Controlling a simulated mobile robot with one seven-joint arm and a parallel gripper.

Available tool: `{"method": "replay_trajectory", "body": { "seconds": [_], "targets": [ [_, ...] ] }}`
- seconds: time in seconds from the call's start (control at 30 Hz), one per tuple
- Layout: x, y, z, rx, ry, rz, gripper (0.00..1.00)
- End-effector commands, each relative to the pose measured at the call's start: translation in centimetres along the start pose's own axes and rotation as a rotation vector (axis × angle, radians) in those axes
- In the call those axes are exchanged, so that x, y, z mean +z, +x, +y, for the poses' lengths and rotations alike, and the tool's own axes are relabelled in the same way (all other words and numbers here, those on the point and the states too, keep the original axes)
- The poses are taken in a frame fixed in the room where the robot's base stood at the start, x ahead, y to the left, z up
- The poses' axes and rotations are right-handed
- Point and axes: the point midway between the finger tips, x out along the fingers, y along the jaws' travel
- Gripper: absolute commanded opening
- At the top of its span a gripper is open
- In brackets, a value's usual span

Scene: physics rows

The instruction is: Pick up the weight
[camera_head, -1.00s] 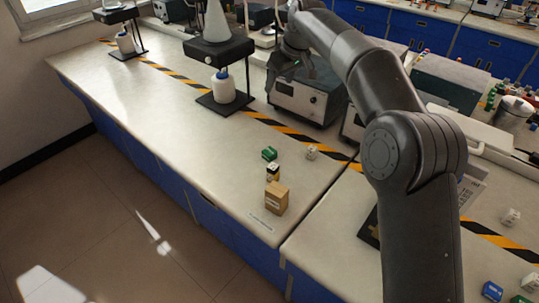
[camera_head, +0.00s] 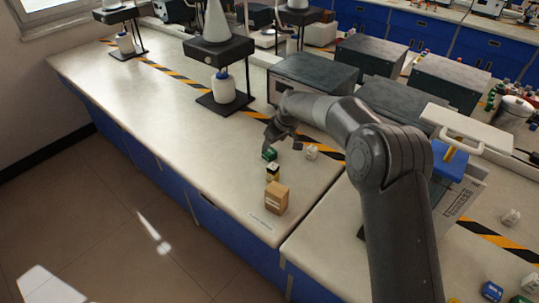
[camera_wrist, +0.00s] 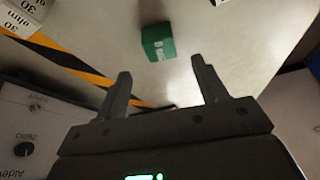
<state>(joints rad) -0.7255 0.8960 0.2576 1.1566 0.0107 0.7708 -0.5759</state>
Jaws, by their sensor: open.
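No object is clearly identifiable as the weight. A green block (camera_head: 269,154) with white marking lies on the bench near the front edge; it also shows in the wrist view (camera_wrist: 157,42), beyond the fingertips and between their lines. A small dark and yellowish item (camera_head: 273,172) stands just in front of it, close to a cardboard-brown box (camera_head: 276,198). My gripper (camera_head: 281,147) is above the bench close to the green block. In the wrist view my gripper (camera_wrist: 160,68) has its fingers apart with nothing between them.
White boxes marked 30 ohm (camera_wrist: 22,18) lie at the wrist view's upper left; a small white cube (camera_head: 311,152) sits right of the green block. A grey instrument (camera_head: 310,80) stands behind. The bench left of the blocks is clear.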

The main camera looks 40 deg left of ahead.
Motion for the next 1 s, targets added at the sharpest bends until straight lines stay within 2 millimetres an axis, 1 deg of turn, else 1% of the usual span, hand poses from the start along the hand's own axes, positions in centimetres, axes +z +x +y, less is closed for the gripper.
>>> {"method": "replay_trajectory", "body": {
  "seconds": [0.03,0.17,0.23,0.4,0.5,0.73,0.77,1.0],
  "targets": [
    [0.0,0.6,-0.1,-0.001,-0.001,-0.001,0.65],
    [0.0,1.4,-0.1,-0.001,-0.001,0.0,0.65],
    [0.0,2.1,-0.1,-0.001,-0.001,0.0,0.65],
    [0.2,4.8,-0.2,-0.001,0.0,-0.002,0.65],
    [0.1,5.8,-0.2,0.0,-0.001,0.0,0.65],
    [0.1,6.0,-0.2,0.0,-0.001,0.001,0.65],
    [0.1,6.0,-0.2,0.0,-0.001,0.001,0.64],
    [0.1,5.9,-0.2,0.0,-0.001,0.0,0.44]
  ]
}}
